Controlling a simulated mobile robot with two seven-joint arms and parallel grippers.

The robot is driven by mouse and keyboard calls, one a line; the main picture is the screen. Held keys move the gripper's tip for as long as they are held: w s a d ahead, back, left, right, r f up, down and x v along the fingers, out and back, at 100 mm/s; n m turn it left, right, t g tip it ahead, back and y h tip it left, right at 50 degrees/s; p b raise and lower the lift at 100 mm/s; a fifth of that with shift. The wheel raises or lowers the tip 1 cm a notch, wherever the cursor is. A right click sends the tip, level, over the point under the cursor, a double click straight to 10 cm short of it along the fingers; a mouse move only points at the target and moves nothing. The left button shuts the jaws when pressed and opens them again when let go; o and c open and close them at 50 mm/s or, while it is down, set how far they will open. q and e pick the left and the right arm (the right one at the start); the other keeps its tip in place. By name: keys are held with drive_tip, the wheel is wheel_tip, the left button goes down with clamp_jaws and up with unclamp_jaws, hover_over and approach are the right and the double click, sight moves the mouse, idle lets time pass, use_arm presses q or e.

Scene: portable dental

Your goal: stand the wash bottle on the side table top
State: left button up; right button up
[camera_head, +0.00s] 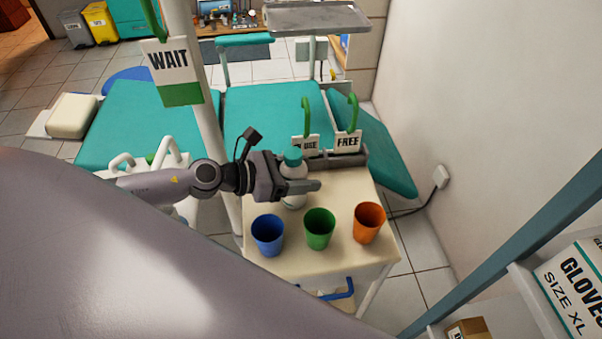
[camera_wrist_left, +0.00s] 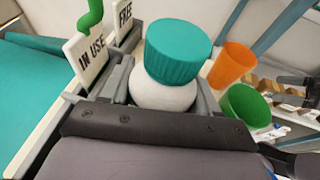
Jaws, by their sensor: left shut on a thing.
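The wash bottle (camera_head: 293,172) is white with a teal cap and looks upright. My left gripper (camera_head: 300,187) is shut around its body, over the cream side table top (camera_head: 334,200). In the left wrist view the bottle (camera_wrist_left: 165,92) sits between the two fingers (camera_wrist_left: 160,95), its teal cap toward the camera. The bottle's lower end is just visible below the fingers; I cannot tell whether it touches the table top.
Blue (camera_head: 268,235), green (camera_head: 319,228) and orange (camera_head: 368,222) cups stand along the table's front. A grey holder (camera_head: 335,160) with IN USE and FREE (camera_head: 347,142) signs is at the back. A white pole (camera_head: 207,110) with a WAIT sign (camera_head: 174,70) rises at left.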

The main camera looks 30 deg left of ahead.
use_arm(q)
drive_tip(key=shift+f, duration=0.2)
drive_tip(key=o, duration=1.2)
drive_tip(key=shift+o, duration=0.2)
drive_tip(key=shift+r, duration=0.15)
drive_tip(key=shift+r, duration=0.2)
drive_tip(key=v, duration=0.1)
drive_tip(key=b+v, duration=0.1)
drive_tip(key=v, duration=0.1)
drive_tip(key=shift+s+a+f+b, duration=0.25)
drive_tip(key=shift+s+b, duration=0.1)
drive_tip(key=shift+b, duration=0.05)
drive_tip(key=b+v, duration=0.1)
drive_tip(key=v, duration=0.7)
drive_tip(key=shift+r, duration=0.3)
